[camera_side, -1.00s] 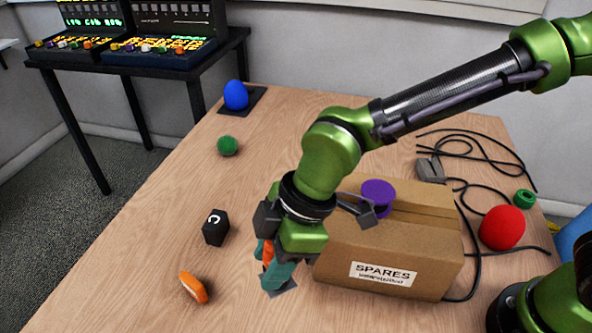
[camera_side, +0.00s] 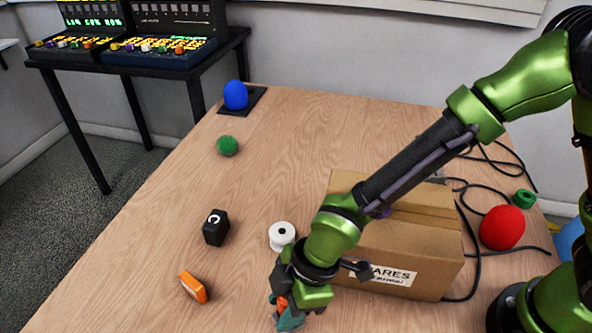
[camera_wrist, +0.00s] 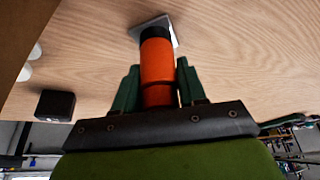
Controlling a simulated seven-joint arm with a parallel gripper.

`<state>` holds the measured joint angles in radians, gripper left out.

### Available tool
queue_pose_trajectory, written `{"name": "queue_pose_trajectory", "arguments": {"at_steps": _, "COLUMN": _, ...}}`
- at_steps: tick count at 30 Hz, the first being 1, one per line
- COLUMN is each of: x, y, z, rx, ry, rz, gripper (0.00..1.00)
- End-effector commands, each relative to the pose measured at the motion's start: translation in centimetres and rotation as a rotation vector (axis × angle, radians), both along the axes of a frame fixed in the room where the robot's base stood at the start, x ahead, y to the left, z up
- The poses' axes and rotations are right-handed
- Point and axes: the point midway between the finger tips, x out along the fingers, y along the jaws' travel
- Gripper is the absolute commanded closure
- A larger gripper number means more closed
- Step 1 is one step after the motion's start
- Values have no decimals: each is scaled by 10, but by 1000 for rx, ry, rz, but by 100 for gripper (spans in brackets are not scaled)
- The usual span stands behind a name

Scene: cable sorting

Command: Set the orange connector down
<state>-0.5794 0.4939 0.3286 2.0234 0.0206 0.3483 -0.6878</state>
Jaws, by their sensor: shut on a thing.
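My gripper (camera_wrist: 158,88) is shut on the orange connector (camera_wrist: 157,65), with one teal finger on each side of it. The connector is an orange cylinder with a black end. In the wrist view its black end overlaps a grey square plate (camera_wrist: 171,27) on the table; I cannot tell whether they touch. In the side view my gripper (camera_side: 288,314) is low at the near edge of the picture, left of the cardboard box. Only a small orange part of the connector (camera_side: 282,302) shows there.
The cardboard SPARES box (camera_side: 430,270) stands close on the right. A white spool (camera_side: 282,235) is behind my gripper. A black block marked C (camera_side: 216,228) and another orange piece (camera_side: 193,288) lie to the left. Bare table lies between them. Cables and a red ball (camera_side: 502,227) are far right.

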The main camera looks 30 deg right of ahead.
Motion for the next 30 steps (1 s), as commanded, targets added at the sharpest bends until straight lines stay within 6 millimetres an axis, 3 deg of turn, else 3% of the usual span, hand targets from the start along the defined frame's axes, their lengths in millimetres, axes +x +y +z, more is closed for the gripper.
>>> {"name": "queue_pose_trajectory", "arguments": {"at_steps": 8, "x": 0, "y": 0, "z": -3, "rx": 0, "ry": 0, "rz": 0, "gripper": 95}}
{"name": "queue_pose_trajectory", "arguments": {"at_steps": 9, "x": 0, "y": 0, "z": -3, "rx": 0, "ry": 0, "rz": 0, "gripper": 53}}
{"name": "queue_pose_trajectory", "arguments": {"at_steps": 13, "x": 0, "y": 0, "z": -3, "rx": 0, "ry": 0, "rz": 0, "gripper": 34}}
{"name": "queue_pose_trajectory", "arguments": {"at_steps": 23, "x": 0, "y": 0, "z": 1, "rx": 1, "ry": -1, "rz": 1, "gripper": 34}}
{"name": "queue_pose_trajectory", "arguments": {"at_steps": 30, "x": -1, "y": -14, "z": 36, "rx": 4, "ry": -6, "rz": -3, "gripper": 34}}
